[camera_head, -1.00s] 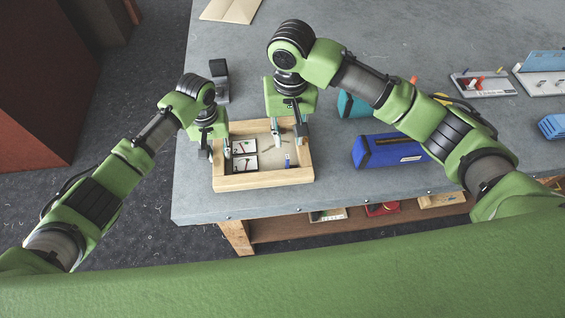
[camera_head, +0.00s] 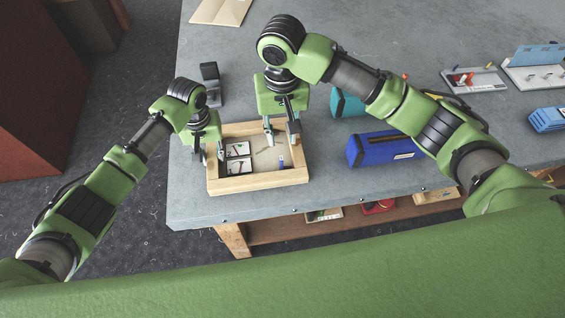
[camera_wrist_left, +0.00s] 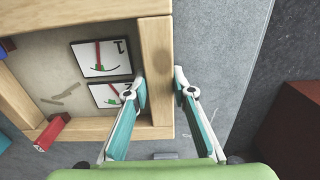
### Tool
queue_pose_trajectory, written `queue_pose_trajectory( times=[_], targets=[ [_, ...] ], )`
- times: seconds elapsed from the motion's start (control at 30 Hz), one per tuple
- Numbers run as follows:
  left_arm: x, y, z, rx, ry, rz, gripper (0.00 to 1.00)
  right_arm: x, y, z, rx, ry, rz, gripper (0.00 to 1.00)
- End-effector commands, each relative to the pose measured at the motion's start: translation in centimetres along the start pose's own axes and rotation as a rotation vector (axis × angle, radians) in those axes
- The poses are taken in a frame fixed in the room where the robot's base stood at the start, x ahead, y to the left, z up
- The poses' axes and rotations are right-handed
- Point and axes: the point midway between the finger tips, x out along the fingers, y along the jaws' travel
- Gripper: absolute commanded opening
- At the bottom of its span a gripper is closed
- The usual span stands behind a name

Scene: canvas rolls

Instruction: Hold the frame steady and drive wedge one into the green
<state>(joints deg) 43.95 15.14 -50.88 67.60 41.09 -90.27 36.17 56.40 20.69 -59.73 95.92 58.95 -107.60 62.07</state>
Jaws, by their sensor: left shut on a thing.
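The wooden frame (camera_head: 258,182) is a shallow tray-like box near the left end of the grey table. My left gripper (camera_wrist_left: 160,98) straddles the frame's left wall, one teal finger inside and one outside, and is shut on it. Two white cards with red and green drawings lie inside: card 1 (camera_wrist_left: 101,58) and card 2 (camera_wrist_left: 107,93). A blue piece (camera_head: 281,163) stands at the right inside. My right gripper (camera_head: 280,130) is over the frame's far right part; its grip is unclear.
A blue case (camera_head: 385,149) and a teal case (camera_head: 347,104) lie to the right. A dark stand (camera_head: 210,84) is behind the frame. White trays (camera_head: 476,80) stand at the far right. The table's front edge is close in front of the frame.

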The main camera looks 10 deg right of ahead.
Motion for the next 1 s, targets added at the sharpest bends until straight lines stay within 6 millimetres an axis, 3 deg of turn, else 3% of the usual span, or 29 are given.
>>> queue_pose_trajectory(
  times=[0.03,0.1,0.47,0.57,1.0],
  targets=[
    [0.4,-0.2,0.2,-0.001,-0.006,-0.005,0.26,0.1,0.0,0.0,0.0,0.0,0.0,0.26],
    [0.4,-0.1,0.2,-0.001,-0.006,-0.004,0.43,0.1,0.0,0.0,0.0,0.0,0.0,0.26],
    [-0.2,0.0,0.0,0.0,-0.001,0.0,0.43,0.0,0.0,0.0,0.0,0.0,0.0,0.26],
    [-1.4,0.0,0.0,0.0,0.0,0.0,0.43,0.0,0.0,0.0,0.0,0.0,0.0,0.26],
    [-10.0,-0.1,0.0,0.0,-0.002,-0.001,0.43,0.0,0.0,0.0,0.0,0.0,0.0,0.26]
  ],
)
